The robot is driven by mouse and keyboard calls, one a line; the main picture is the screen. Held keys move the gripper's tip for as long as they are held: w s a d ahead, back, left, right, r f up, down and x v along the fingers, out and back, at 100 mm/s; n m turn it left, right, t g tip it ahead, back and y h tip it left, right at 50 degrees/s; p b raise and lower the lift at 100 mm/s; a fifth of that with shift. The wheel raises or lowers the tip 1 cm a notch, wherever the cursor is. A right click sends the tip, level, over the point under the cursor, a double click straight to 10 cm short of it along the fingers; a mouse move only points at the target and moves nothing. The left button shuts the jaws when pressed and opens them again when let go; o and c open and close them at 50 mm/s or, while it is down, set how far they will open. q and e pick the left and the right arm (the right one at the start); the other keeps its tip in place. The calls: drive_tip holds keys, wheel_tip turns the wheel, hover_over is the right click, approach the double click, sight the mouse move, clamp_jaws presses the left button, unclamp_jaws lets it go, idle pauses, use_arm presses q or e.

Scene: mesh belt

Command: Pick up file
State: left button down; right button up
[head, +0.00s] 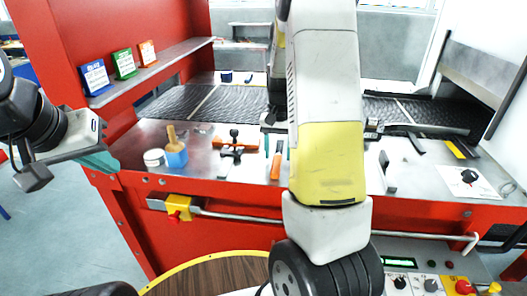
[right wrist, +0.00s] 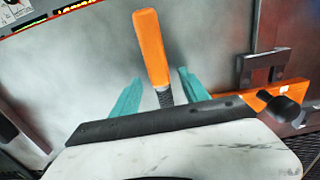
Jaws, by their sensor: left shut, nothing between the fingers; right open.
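The file, with an orange handle (head: 276,166) and a dark shaft, lies on the grey bench top just left of my right arm. In the right wrist view its orange handle (right wrist: 151,48) points away and its dark shaft lies between the teal fingers, apart from both. My right gripper (right wrist: 158,92) is open around the shaft. In the head view my right arm hides most of that gripper. My left gripper (head: 97,161) is shut and empty, off the bench's left front edge, far from the file.
An orange clamp (head: 232,141) with black knobs lies left of the file. A blue block with a wooden handle (head: 176,155) and a white tub (head: 154,158) stand further left. A shelf (head: 150,74) holds three cards. The mesh belt (head: 180,101) runs behind; a rail (head: 330,222) crosses the front.

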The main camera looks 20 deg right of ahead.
sight(278, 156)
drive_tip(key=shift+f, duration=0.35)
clamp_jaws()
drive_tip(key=shift+r, duration=0.2)
drive_tip(key=shift+r, duration=0.6)
wheel_tip(278, 156, up, 2)
drive_tip(key=shift+r, duration=0.2)
drive_tip(key=s+a, duration=0.3)
drive_tip(key=s, duration=0.4)
drive_tip(key=s+a+r, duration=0.1)
drive_tip(key=s+a, duration=0.3)
drive_tip(key=s, duration=0.3)
drive_tip(key=shift+s, duration=0.25)
